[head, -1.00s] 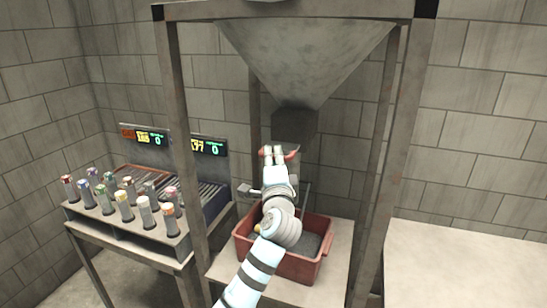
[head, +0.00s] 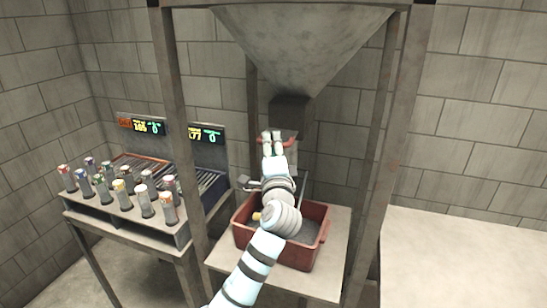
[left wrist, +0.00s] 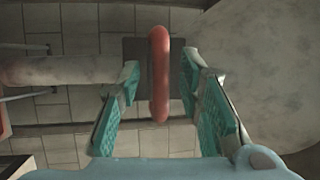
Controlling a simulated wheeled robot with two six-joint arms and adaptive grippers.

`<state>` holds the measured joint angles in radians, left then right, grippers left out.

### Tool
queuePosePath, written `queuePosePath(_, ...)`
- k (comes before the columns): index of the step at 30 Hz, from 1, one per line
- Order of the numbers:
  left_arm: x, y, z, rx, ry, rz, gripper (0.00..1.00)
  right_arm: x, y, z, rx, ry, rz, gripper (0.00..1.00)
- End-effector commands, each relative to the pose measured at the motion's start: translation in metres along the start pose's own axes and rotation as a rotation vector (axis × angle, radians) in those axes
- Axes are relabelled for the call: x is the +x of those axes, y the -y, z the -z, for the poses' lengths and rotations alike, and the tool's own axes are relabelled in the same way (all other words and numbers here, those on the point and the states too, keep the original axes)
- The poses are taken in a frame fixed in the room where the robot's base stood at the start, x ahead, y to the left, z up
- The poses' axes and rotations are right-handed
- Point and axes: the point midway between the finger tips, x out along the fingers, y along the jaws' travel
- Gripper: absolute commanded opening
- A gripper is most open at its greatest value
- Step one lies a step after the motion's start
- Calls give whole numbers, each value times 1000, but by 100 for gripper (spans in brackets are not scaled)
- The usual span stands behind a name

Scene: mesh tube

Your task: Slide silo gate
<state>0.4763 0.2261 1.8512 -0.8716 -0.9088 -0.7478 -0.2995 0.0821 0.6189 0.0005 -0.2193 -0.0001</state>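The silo (head: 310,45) is a grey metal funnel ending in a dark square spout (head: 291,109). A red gate handle (head: 289,141) shows just below the spout, partly hidden behind my fingers. My left gripper (head: 271,136) is raised in front of it. In the left wrist view the red handle (left wrist: 159,75) appears as an upright bar between the teal finger pads of my left gripper (left wrist: 160,82). The fingers are spread, with a visible gap on both sides of the bar. My right gripper does not show.
A red bin (head: 318,240) with grey material stands on a stand (head: 230,258) below the spout. Frame posts (head: 177,150) flank the workspace. A rack with several capped tubes (head: 122,194) and digital displays (head: 206,134) is at left. A bare surface (head: 460,250) is at right.

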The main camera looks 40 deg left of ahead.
Motion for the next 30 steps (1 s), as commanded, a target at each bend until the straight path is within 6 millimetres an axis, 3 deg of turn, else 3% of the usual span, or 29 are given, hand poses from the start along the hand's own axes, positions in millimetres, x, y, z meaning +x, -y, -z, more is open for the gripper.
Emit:
queuePosePath(6,-59,-1,0,-5,-1,-3,33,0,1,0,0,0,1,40)
queuePosePath(12,-99,-1,0,-3,0,-3,33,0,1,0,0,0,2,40)
queuePosePath(30,-105,0,0,-12,0,1,33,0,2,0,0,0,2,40)
